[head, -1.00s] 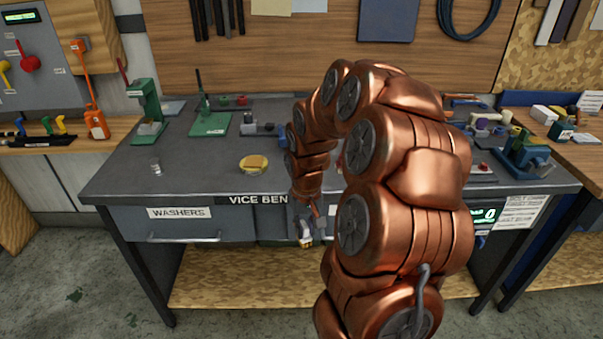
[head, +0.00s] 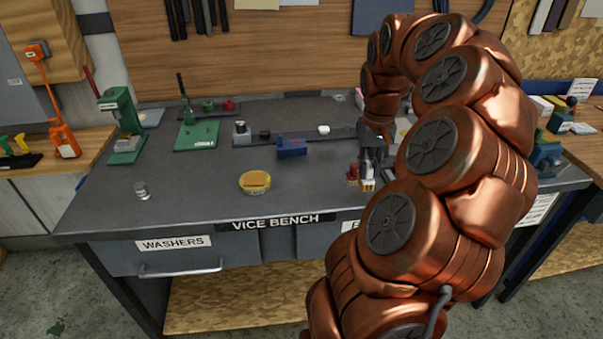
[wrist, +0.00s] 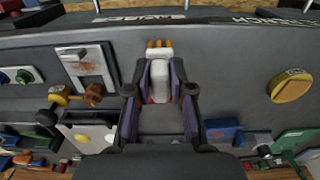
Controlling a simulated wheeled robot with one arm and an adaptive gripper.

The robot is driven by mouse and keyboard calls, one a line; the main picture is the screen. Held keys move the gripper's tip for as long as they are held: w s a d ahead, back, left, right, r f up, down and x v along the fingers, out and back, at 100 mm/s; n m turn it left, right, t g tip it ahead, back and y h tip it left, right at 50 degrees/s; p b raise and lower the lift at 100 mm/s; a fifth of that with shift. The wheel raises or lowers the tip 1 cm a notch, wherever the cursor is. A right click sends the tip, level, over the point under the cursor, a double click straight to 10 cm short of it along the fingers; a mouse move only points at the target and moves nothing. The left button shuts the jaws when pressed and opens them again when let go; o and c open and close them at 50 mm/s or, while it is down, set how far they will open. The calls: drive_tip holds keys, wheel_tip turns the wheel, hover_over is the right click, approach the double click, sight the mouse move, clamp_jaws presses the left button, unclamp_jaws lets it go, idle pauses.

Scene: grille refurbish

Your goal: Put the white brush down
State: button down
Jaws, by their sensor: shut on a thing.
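The white brush (head: 367,173) with yellow bristles is held in my gripper (head: 370,160) over the right part of the bench top (head: 215,205). In the wrist view my gripper (wrist: 160,90) has its two fingers on either side of the white brush (wrist: 160,80). The bristles stick out past the fingertips, towards the bench's front edge. In the head view the bristles are at the lower end. I cannot tell whether they touch the bench. My arm hides part of the bench to the right.
A yellow round item (head: 255,182) and a blue block (head: 292,147) stand left of my gripper. A small red thing (head: 352,174) is close beside the brush. A metal plate with a rusty patch (wrist: 87,62) lies nearby. The front middle of the bench is clear.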

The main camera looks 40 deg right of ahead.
drive_tip(key=shift+w+a+f+p, duration=0.8)
drive_tip(key=shift+w+a, duration=0.15)
drive_tip(key=shift+w, duration=1.3)
drive_tip(key=shift+w+a+f+p, duration=0.85)
drive_tip(key=shift+w+a, duration=0.15)
drive_tip(key=shift+w, duration=1.3)
drive_tip(key=shift+w+a+f+p, duration=0.8)
drive_tip(key=shift+w+a, duration=0.15)
drive_tip(key=shift+w, duration=1.3)
drive_tip(key=shift+f, duration=0.15)
drive_tip(key=c, duration=1.5)
unclamp_jaws()
drive_tip(key=o, duration=0.5)
wheel_tip(320, 180, up, 12)
drive_tip(key=b, duration=0.3)
